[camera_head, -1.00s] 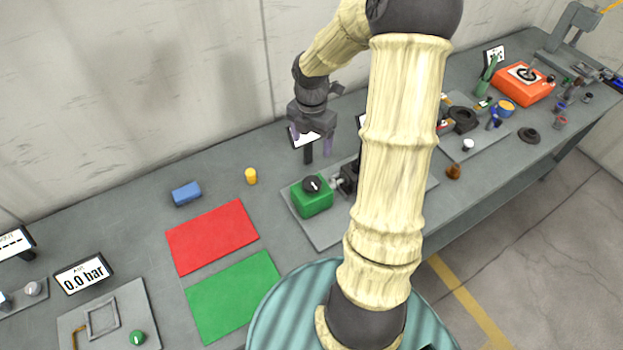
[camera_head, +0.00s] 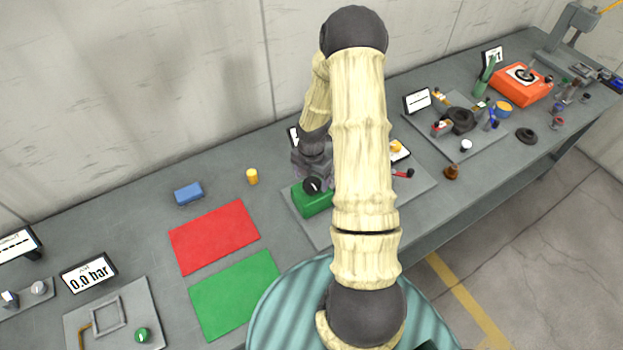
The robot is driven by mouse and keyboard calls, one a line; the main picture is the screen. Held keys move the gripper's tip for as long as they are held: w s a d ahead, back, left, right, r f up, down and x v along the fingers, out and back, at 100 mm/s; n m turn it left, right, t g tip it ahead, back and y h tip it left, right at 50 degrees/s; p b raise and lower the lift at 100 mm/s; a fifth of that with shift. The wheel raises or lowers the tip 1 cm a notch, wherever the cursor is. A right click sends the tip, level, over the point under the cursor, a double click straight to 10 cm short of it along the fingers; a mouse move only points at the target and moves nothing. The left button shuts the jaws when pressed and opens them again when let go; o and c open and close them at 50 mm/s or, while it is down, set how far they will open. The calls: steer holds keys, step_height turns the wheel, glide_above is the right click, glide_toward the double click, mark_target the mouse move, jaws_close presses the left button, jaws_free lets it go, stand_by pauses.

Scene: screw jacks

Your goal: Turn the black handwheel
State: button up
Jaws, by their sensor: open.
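A round black handwheel (camera_head: 312,185) with a white mark sits on top of a green housing (camera_head: 312,203). The housing stands on a grey plate (camera_head: 318,232) near the middle of the bench. My gripper (camera_head: 314,176) is open and points down close behind and above the handwheel. The fingers are small and dark here, and I cannot tell whether they touch the wheel. My own arm hides the parts of the plate to the right of the housing.
A second plate with a dark wheel (camera_head: 460,119) stands farther right, beyond a red-handled part (camera_head: 403,174). A yellow cylinder (camera_head: 252,177), a blue block (camera_head: 188,193), a red mat (camera_head: 214,236) and a green mat (camera_head: 235,295) lie left. A wall runs behind.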

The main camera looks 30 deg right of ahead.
steer(key=shift+f, duration=0.95)
steer(key=shift+c, duration=0.2)
steer(key=c, duration=0.9)
steer(key=shift+c, duration=0.2)
steer(key=shift+m, duration=0.4)
